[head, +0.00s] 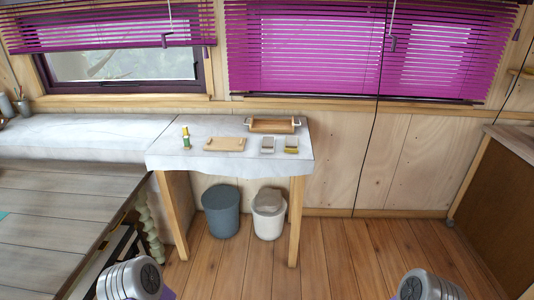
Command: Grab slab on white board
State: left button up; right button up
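A flat tan slab (224,143) lies on the white marble-look tabletop (176,148) of a small table, left of its middle. No separate white board is clear; the white top is the only large white surface there. Neither of my grippers shows in the head view; only silver parts of my two arms show at the bottom edge, well short of the table.
A wooden tray (270,126), a small green-and-yellow item (186,138), a pale block (267,145) and a yellowish block (291,145) share the tabletop. A blue-grey bin (221,212) and a white bin (268,215) stand below. A plank table (60,215) is at left; floor at right is clear.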

aim_at(268, 142)
jog(key=u, duration=0.75)
jog(key=i, duration=0.45)
jog(key=u, duration=0.85)
jog(key=i, duration=1.2)
jog(key=z, duration=0.8)
jog(key=i, duration=0.8)
jog(key=z, duration=0.9)
